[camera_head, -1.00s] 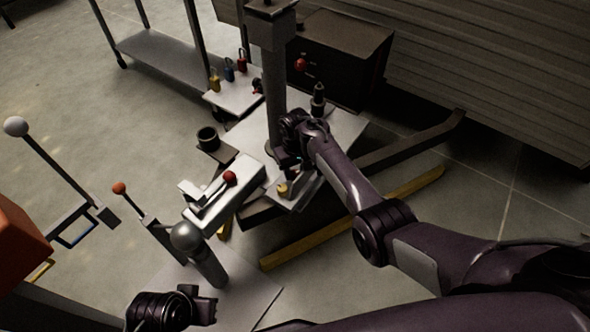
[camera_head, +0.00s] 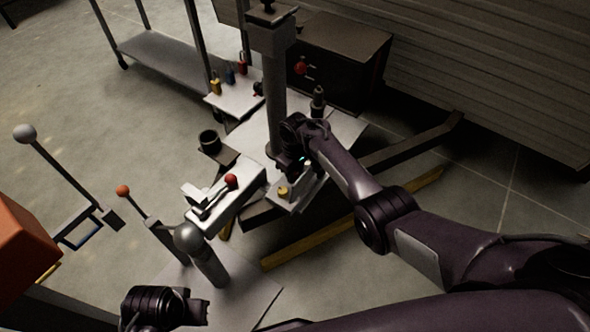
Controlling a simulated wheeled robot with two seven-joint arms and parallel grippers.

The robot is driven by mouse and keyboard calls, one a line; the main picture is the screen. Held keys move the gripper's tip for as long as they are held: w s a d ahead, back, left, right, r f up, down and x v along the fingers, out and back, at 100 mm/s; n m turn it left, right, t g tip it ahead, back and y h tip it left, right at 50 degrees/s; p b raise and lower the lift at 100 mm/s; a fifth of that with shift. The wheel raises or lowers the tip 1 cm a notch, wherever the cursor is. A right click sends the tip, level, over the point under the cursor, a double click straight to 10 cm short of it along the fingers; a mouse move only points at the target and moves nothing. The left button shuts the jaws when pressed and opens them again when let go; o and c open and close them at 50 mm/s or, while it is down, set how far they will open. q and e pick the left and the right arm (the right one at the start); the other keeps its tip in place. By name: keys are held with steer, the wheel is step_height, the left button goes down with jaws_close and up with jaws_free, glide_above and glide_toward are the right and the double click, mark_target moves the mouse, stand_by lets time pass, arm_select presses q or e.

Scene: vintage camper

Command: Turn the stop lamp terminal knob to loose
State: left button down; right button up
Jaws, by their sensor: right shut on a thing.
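A small pale terminal block (camera_head: 302,194) stands on the light plate beside the grey post. A yellowish knob (camera_head: 283,192) shows at its near left end. My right gripper (camera_head: 298,170) points down over the block, just behind the yellowish knob. It is shut on a terminal knob that its fingers and wrist mostly hide. I cannot read any label, nor tell which way the knob is set. My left gripper (camera_head: 200,311) is low at the left, far from the block; its finger gap is not clear.
A grey post (camera_head: 274,95) rises close behind my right gripper. A white lever box with a red ball (camera_head: 231,181) stands to its left. A black cup (camera_head: 209,141), a dark cabinet (camera_head: 345,55) and yellow floor rails (camera_head: 308,247) are around. Ball-topped levers (camera_head: 186,238) stand near my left gripper.

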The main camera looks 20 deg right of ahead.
steer(key=shift+n, duration=3.5)
arm_select(q)
steer(key=shift+s+a, duration=0.1)
steer(key=shift+a, duration=0.1)
arm_select(e)
steer(key=shift+n, duration=0.4)
steer(key=o, duration=1)
arm_select(q)
steer(key=shift+f, duration=0.1)
arm_select(e)
steer(key=shift+r, duration=0.1)
